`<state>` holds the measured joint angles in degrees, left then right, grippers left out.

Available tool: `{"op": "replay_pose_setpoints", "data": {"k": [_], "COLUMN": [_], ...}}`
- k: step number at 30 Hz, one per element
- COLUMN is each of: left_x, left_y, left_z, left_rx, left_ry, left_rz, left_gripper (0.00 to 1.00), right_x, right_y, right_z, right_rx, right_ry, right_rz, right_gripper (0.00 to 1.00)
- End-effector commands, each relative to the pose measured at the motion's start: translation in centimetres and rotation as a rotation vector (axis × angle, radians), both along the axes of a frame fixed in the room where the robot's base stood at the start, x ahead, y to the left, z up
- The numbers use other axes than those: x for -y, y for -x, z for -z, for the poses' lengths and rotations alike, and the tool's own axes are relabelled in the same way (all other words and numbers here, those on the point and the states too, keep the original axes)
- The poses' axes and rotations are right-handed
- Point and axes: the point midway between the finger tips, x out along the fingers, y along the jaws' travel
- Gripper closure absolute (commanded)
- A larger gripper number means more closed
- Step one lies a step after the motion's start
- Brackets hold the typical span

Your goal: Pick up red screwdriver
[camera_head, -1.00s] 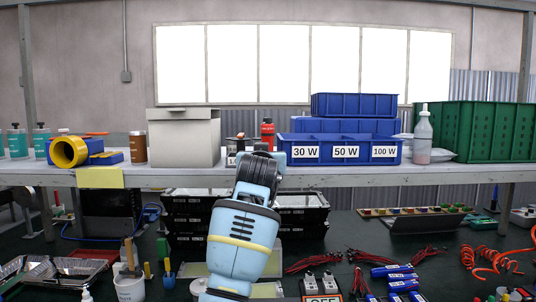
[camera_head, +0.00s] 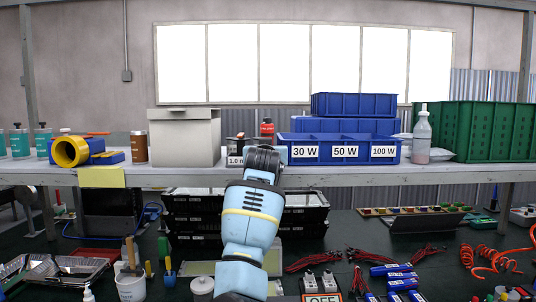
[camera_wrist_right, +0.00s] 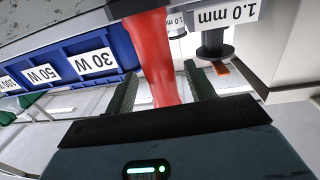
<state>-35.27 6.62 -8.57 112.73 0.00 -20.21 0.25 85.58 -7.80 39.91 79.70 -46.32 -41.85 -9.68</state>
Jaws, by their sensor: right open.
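My right arm rises in the middle of the head view, its gripper end at the shelf front and its fingers hidden there. In the right wrist view my right gripper (camera_wrist_right: 160,88) is open, with dark green fingers on both sides of a long red object (camera_wrist_right: 158,55). I cannot tell whether the fingers touch it. I cannot clearly make out a screwdriver shape. My left gripper is not in view.
Blue bins labelled 30 W, 50 W and 100 W (camera_head: 343,140) stand right of the gripper. A grey box (camera_head: 184,140) and a 1.0 mm label (camera_wrist_right: 222,18) are close on the other side. A clear bottle (camera_head: 422,140) and green crate (camera_head: 490,130) are farther right.

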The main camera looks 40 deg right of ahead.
Motion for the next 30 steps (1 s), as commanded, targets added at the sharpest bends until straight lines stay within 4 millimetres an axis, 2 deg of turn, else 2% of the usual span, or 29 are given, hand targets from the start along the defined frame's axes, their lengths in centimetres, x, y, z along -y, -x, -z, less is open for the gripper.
{"op": "replay_pose_setpoints", "data": {"k": [4,13,25,30], "left_x": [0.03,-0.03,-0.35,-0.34], "left_y": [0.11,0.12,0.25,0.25], "left_z": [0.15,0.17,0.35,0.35], "left_rx": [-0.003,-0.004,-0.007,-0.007], "left_ry": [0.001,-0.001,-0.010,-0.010], "left_rz": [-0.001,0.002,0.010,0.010], "left_gripper": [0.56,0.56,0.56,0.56], "right_x": [0.75,0.89,0.87,0.86], "right_y": [-0.85,-1.02,-1.01,-0.96], "right_z": [0.25,0.27,0.27,0.08], "right_rx": [-0.003,-0.003,-0.003,0.001], "right_ry": [-0.001,-0.001,-0.001,0.001], "right_rz": [0.000,-0.001,-0.001,0.000], "right_gripper": [0.46,0.46,0.97,0.97]}}
